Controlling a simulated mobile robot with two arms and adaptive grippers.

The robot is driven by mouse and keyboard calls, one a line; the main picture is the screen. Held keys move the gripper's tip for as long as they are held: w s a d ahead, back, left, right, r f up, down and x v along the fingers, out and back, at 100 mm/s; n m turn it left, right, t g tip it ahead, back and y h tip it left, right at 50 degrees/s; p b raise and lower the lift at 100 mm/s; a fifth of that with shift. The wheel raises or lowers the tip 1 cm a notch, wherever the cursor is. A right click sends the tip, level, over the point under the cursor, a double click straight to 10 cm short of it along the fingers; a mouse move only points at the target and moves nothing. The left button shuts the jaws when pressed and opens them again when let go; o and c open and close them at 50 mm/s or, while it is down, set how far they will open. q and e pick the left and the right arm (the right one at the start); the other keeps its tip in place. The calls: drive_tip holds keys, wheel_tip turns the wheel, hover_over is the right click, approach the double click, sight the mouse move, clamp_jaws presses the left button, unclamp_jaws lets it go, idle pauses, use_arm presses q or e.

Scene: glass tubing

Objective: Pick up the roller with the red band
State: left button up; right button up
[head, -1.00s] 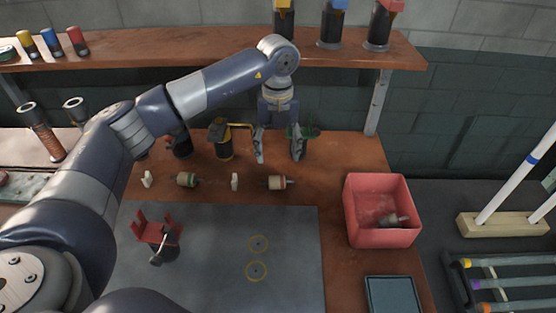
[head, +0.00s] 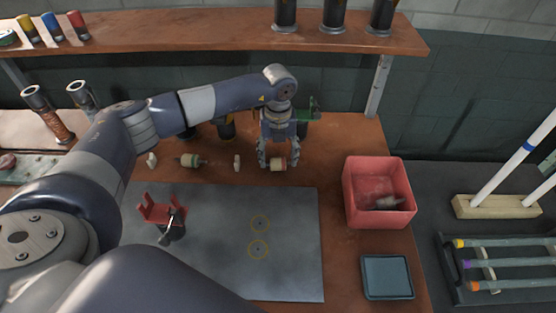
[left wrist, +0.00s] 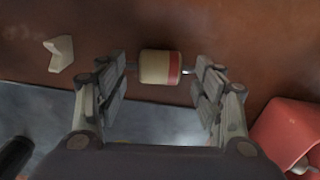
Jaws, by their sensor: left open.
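The roller with the red band (head: 278,164) lies on the brown bench, behind the grey mat. In the left wrist view the roller (left wrist: 158,67) is cream with a red band at its right end and a short metal shaft. My left gripper (head: 278,160) is open, with its fingers pointing down on either side of the roller. In the left wrist view the open fingers (left wrist: 162,90) flank the roller with gaps at both ends. I cannot tell how far the fingertips are from the bench. My right gripper is not in view.
Another roller (head: 191,160) with a green band lies to the left, among white holders (head: 237,163). A red bin (head: 378,219) with an item inside stands right. A red stand (head: 163,212) is on the grey mat (head: 215,270). A blue-grey tray (head: 387,278) lies front right.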

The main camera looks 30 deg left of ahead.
use_arm(q)
drive_tip(key=shift+f, duration=0.35)
drive_tip(key=c, duration=1.2)
drive_tip(key=shift+o, duration=0.2)
drive_tip(key=shift+r, duration=0.15)
